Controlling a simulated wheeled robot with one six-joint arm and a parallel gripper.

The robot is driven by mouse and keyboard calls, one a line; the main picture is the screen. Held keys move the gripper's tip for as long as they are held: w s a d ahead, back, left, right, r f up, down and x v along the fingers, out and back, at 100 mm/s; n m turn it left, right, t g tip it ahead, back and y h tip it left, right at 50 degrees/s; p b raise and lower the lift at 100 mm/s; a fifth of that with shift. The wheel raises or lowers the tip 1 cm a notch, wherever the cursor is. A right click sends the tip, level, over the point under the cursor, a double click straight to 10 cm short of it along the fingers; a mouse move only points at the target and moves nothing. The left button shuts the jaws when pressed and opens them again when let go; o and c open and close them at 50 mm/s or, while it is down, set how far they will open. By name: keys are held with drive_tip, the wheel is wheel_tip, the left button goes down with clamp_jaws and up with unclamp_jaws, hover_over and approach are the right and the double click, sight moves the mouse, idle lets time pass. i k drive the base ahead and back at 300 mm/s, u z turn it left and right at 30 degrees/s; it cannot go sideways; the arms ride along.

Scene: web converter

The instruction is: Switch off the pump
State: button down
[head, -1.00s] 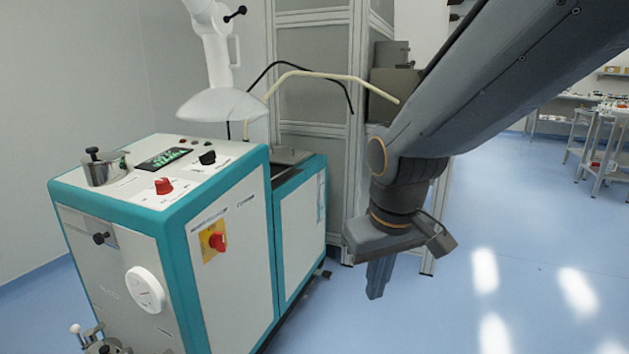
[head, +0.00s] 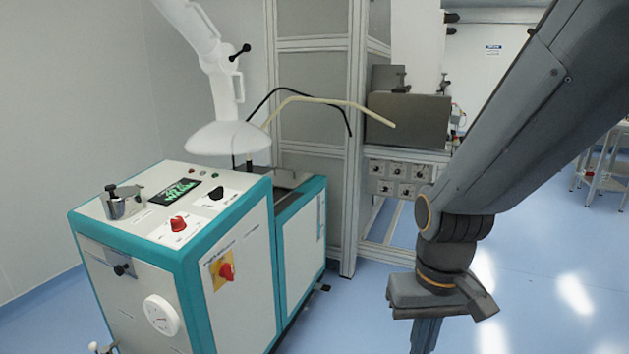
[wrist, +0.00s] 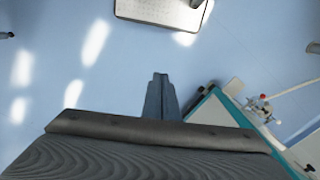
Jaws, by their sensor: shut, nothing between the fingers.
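A white and teal machine (head: 240,265) stands at the left in the head view. On its top are a red knob (head: 178,223), a black knob (head: 215,193) and a small lit green display (head: 175,191). A red rotary switch on a yellow plate (head: 226,271) sits on its side panel. Which control belongs to the pump I cannot tell. My gripper (head: 425,335) points down to the right of the machine, well apart from it. In the wrist view my gripper (wrist: 159,80) is shut and empty above the floor. A machine corner (wrist: 215,105) shows at the right there.
A white hood on an arm (head: 228,138) hangs over the machine's back. A framed cabinet (head: 315,130) stands behind, with a panel of several small switches (head: 398,178) to its right. Blue floor (head: 375,315) lies clear between machine and gripper.

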sight(216, 194)
drive_tip(key=z, duration=0.05)
drive_tip(key=k, duration=0.4)
drive_tip(key=u, duration=0.75)
drive_tip(key=i, duration=1.3)
drive_tip(key=z, duration=0.25)
